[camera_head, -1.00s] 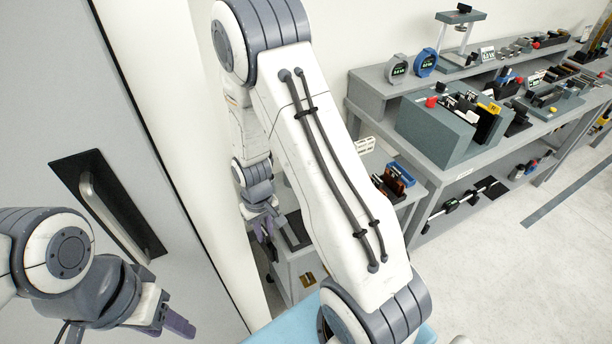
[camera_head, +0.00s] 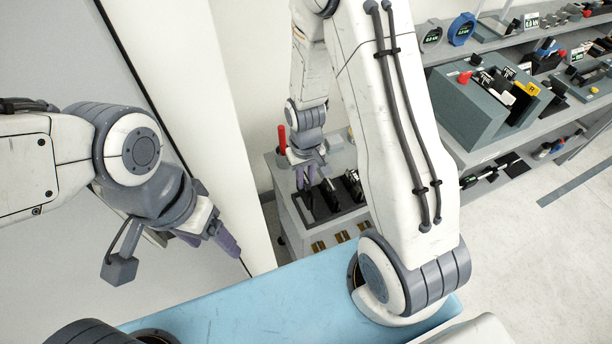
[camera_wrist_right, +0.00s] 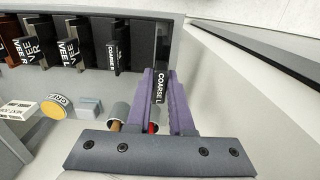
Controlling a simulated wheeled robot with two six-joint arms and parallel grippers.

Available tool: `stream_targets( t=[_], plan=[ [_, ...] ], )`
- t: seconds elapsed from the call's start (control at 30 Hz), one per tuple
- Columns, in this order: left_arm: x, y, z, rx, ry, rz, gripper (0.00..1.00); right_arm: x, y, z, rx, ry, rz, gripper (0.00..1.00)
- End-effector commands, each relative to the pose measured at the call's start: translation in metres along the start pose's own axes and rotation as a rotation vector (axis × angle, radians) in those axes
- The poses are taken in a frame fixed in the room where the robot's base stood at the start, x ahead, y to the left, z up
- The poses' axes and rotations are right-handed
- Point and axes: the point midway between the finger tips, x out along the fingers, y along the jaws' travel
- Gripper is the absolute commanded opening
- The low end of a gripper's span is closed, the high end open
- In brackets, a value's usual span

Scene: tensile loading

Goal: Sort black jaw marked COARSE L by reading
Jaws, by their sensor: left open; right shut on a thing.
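In the right wrist view the black jaw marked COARSE L (camera_wrist_right: 160,88) is between the purple fingers of my right gripper (camera_wrist_right: 162,100), which is shut on it. The jaw's label faces the camera; I cannot tell whether it is clear of the dark tray behind it. A black jaw marked COARSE R (camera_wrist_right: 114,48) stands to its left. In the head view my right gripper (camera_head: 314,176) is low over the cart's black tray (camera_head: 330,217). The held jaw is hard to make out there. My left gripper (camera_head: 210,240) is open and empty, away from the cart.
Jaws marked VEE L (camera_wrist_right: 70,50) and VEE R (camera_wrist_right: 30,48) stand further left in the row. A yellow round tin (camera_wrist_right: 56,106) and cylindrical cups (camera_wrist_right: 118,112) are nearby.

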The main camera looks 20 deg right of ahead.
Motion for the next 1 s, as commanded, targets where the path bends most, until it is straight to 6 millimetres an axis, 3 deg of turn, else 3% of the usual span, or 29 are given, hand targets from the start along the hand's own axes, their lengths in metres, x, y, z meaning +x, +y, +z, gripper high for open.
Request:
stream_targets(
  t=[0.13,0.7,1.0],
  plan=[
    [-0.002,0.000,0.000,0.000,0.000,0.000,0.72,-0.002,0.001,0.001,0.001,0.001,0.000,0.00],
    [0.027,-0.002,0.002,0.002,-0.001,0.000,0.72,0.036,0.001,0.001,0.002,0.002,0.000,0.00],
    [0.028,-0.002,0.001,0.002,0.000,0.000,0.72,0.037,0.001,0.000,0.002,0.003,0.000,0.00]
  ],
)
